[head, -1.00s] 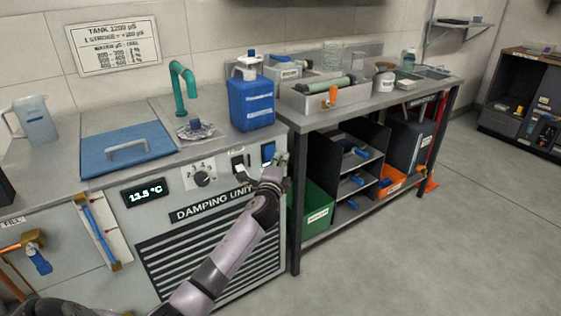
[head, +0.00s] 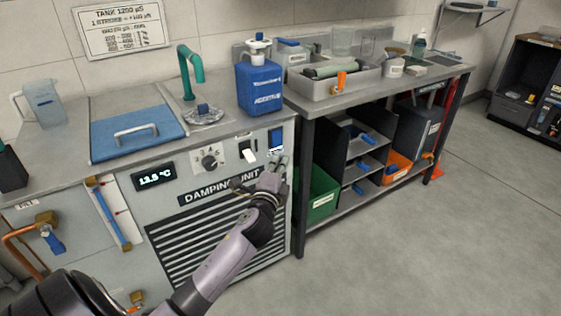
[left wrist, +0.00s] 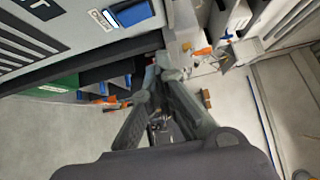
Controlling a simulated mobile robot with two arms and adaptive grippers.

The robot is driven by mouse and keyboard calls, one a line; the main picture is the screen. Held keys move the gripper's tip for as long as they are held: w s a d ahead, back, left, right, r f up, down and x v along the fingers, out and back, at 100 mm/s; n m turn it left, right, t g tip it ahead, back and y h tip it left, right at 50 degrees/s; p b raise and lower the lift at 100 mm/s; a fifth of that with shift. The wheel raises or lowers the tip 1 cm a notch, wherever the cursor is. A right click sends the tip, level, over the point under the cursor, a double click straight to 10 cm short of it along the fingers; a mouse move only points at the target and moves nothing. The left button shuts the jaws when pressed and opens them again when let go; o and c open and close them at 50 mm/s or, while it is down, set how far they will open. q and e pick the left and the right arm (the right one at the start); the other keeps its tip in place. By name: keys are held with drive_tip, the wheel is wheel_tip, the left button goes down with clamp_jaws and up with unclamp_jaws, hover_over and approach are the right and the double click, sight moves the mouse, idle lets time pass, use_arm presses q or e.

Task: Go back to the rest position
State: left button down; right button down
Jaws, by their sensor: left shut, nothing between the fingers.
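My left gripper (head: 278,164) is at the right end of the front panel of the damping unit (head: 225,196). It looks shut and empty, just below the blue switch (head: 276,139). I cannot tell whether it touches the panel. In the left wrist view the two dark fingers (left wrist: 168,76) come together near the middle, with nothing seen between them. The blue switch also shows there (left wrist: 132,13), above and left of the fingertips. My right gripper is not in view.
A white switch (head: 247,151), a knob (head: 209,158) and a display reading 13.5 °C (head: 154,176) sit on the panel. A steel bench (head: 300,104) with a shelf rack and a green bin (head: 322,193) stands to the right. Floor at the right is clear.

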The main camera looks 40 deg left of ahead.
use_arm(q)
drive_tip(key=shift+f, duration=0.1)
